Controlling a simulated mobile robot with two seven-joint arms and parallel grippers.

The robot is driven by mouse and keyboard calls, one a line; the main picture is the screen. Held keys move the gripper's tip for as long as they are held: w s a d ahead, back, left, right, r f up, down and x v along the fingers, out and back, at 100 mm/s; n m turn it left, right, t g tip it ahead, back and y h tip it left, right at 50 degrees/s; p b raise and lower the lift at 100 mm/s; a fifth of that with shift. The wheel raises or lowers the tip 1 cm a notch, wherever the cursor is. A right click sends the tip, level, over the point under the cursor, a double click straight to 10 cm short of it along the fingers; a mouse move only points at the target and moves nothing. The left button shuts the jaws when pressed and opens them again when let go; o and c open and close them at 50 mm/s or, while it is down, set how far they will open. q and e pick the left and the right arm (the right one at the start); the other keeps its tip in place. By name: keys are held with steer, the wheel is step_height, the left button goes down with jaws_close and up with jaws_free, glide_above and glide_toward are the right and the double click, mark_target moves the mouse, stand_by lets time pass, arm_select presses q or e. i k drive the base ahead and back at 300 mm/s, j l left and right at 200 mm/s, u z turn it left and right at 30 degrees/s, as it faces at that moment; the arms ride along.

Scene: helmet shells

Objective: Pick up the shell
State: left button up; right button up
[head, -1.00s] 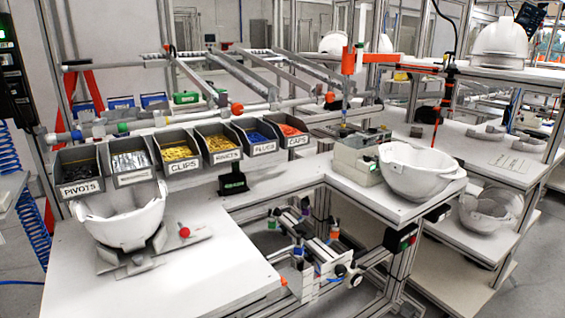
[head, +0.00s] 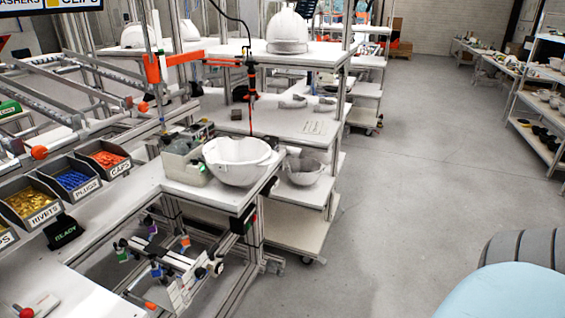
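A white helmet shell (head: 238,164) rests open side up on the corner of the white workbench, in the middle of the head view. A second, greyer shell (head: 303,171) sits on a lower shelf of the rack just behind and to the right of it. More white shells stand dome up at the back, one on the rack's top shelf (head: 287,31) and others at the upper left (head: 146,35). Neither of my grippers is in view.
Bins of rivets (head: 31,201), plugs (head: 72,177) and caps (head: 105,156) line the bench at left. A grey fixture box (head: 184,162) touches or nearly touches the front shell. Open floor (head: 400,190) lies right; a blue rounded object (head: 503,291) fills the lower right corner.

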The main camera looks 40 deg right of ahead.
mark_target(305, 171)
steer(key=z, duration=1.6)
